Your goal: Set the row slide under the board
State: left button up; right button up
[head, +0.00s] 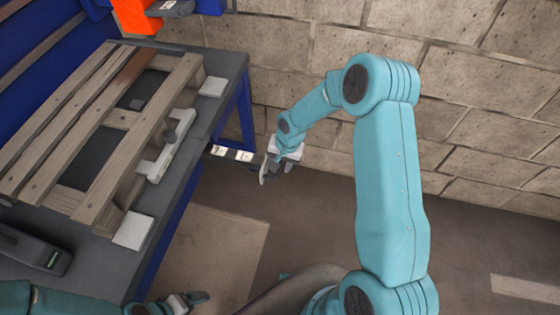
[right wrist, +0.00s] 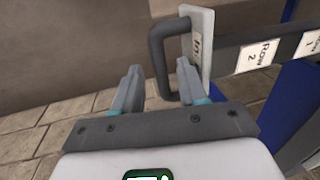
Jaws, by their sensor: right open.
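The row slide (head: 231,153) is a dark bar with white labels, sticking out from the table's right side. In the right wrist view its label "ROW 2" (right wrist: 258,56) is readable. At its end are a pale plate (right wrist: 197,48) and a dark looped handle (right wrist: 159,60). My right gripper (right wrist: 158,70) is open, with the handle's upright lined up between its fingers; I cannot tell how deep it sits. It also shows in the head view (head: 272,172).
The pallet lies on a dark table (head: 225,68) with blue legs. A pale clamp-like block (head: 173,146) and white pads (head: 212,87) are beside it. A dark device (head: 35,250) lies at the front left. An orange part (head: 135,17) hangs above. A block wall stands behind.

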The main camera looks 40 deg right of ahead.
aim_at(230, 154)
grip_shut()
jog(key=shift+w+a+f+b, duration=0.15)
jog(key=shift+w+a+b, duration=0.1)
jog(key=shift+w+b, duration=0.05)
jog(key=w+a+b, duration=0.2)
jog(key=w, duration=0.1)
jog(key=w+a+b, duration=0.1)
jog(key=w+a, duration=0.1)
jog(key=a, duration=0.1)
jog(key=shift+w+f+b, duration=0.15)
jog(key=shift+w+b, duration=0.25)
jog(key=w+a+b, duration=0.1)
jog(key=w+a, duration=0.1)
jog(key=w, duration=0.1)
jog(key=w+a+b, duration=0.1)
jog(key=w+a, duration=0.2)
jog(key=shift+r, duration=0.2)
jog(key=shift+w+a+r, duration=0.1)
jog(key=shift+w+a, duration=0.25)
jog(key=shift+w, duration=0.1)
jog(key=shift+w+r, duration=0.1)
